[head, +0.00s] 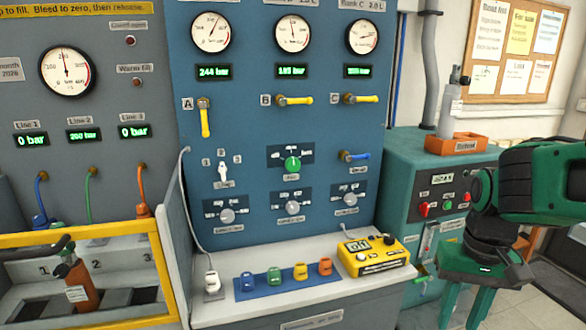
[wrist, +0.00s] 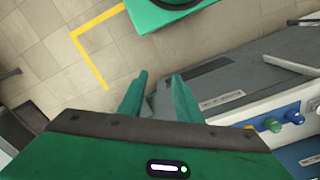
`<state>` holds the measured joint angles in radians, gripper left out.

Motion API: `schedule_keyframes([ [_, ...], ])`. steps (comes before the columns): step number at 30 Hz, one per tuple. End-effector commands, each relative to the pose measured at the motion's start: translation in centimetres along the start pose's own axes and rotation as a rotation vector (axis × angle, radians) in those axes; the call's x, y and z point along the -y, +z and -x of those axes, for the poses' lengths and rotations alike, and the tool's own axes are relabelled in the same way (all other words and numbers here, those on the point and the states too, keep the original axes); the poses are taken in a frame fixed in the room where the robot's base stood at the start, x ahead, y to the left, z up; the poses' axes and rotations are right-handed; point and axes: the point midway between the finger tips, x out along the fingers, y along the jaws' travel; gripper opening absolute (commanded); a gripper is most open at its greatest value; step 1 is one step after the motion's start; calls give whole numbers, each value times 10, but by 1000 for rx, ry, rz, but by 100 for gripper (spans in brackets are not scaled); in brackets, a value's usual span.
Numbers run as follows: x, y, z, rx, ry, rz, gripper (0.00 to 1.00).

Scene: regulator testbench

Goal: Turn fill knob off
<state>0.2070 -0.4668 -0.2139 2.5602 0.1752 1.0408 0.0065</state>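The green round knob (head: 292,164) with a small label under it sits on a dark plate in the middle of the blue panel; I take it for the fill knob. Its label and scale are too small to read surely, and I cannot tell which setting it points at. My gripper (head: 465,316) is at the lower right of the head view, well away from the knob, with its fingers pointing down. In the wrist view my gripper (wrist: 160,78) is open with nothing between its fingers. The knob is not visible in the wrist view.
Yellow levers A (head: 205,118), B (head: 294,100) and C (head: 365,99) are above the knob; grey knobs (head: 292,207) are below. A yellow device (head: 376,257) and a strip of coloured connectors (head: 246,282) lie on the ledge. A teal cabinet (head: 400,165) stands to the right.

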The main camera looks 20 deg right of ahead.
Motion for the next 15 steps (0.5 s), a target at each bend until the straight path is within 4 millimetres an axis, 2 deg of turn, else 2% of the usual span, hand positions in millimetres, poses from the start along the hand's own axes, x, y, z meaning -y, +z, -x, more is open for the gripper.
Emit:
schedule_keyframes([
  [2,0,0,0,0,0,0,34],
  [3,0,0,0,-1,0,0,43],
  [5,-5,7,4,-20,-3,-1,55],
  [8,-4,-9,2,-69,17,-14,55],
  [11,0,-44,-1,-170,52,-38,55],
  [15,18,-111,1,-393,95,-64,55],
])
